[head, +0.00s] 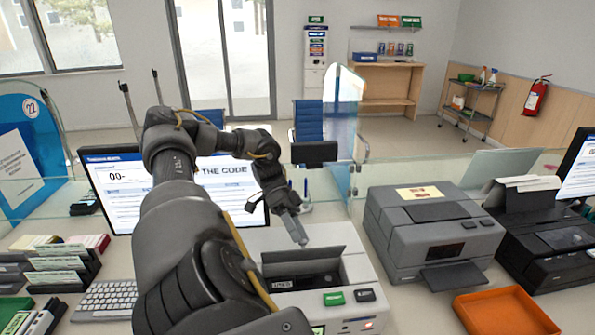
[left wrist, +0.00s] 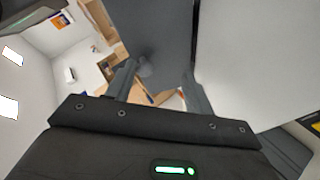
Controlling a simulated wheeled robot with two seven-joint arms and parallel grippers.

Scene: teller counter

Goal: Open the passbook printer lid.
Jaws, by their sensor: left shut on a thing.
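The passbook printer appears to be the pale grey machine (head: 358,272) at the middle front of the counter. Its dark grey lid (head: 325,258) stands raised and tilted, with a dark opening and a small label below it. My left gripper (head: 298,236) reaches down to the lid's upper edge and is shut on it. In the left wrist view the fingers (left wrist: 160,92) are on either side of a dark grey panel (left wrist: 158,35), apparently the lid. My arm hides the machine's left side. My right gripper is in neither view.
A dark grey printer (head: 435,235) stands close on the right, with a black printer (head: 545,240) beyond it. An orange tray (head: 505,312) lies at front right. A monitor (head: 110,190), a keyboard (head: 105,300) and slip racks (head: 55,268) are on the left. A glass screen (head: 345,115) stands behind.

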